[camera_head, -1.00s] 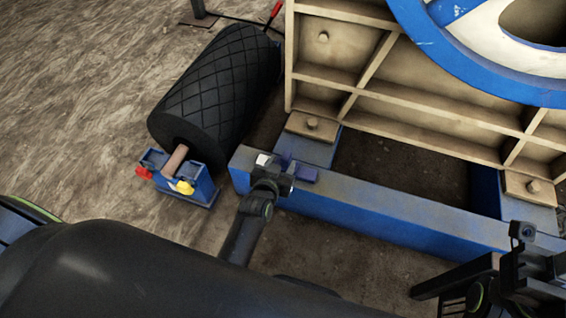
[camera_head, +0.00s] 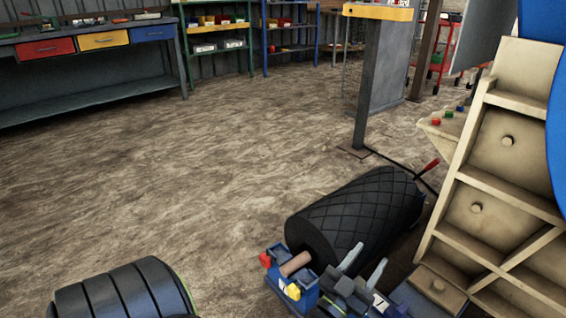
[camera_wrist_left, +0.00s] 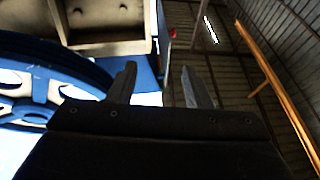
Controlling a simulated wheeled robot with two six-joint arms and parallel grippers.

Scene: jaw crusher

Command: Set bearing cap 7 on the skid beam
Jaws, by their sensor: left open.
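My left gripper (camera_head: 364,265) is open, its two grey fingers pointing up and apart, at the bottom of the head view. In the left wrist view the open fingers (camera_wrist_left: 160,85) have nothing between them. Blue steel of the skid (camera_head: 412,300) shows just right of the gripper, beside a tan bolted pad; most of the skid beam is cut off below the picture. A small white patch with a dark mark shows beside the gripper; I cannot tell whether it belongs to bearing cap 7. My right gripper is out of view.
A black roller (camera_head: 355,222) lies close behind the gripper, its end in a blue bracket (camera_head: 290,290) with red and yellow parts. The tan ribbed crusher wall (camera_head: 500,200) stands at right. A post (camera_head: 370,90) and workbench (camera_head: 90,75) are farther back. The middle floor is clear.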

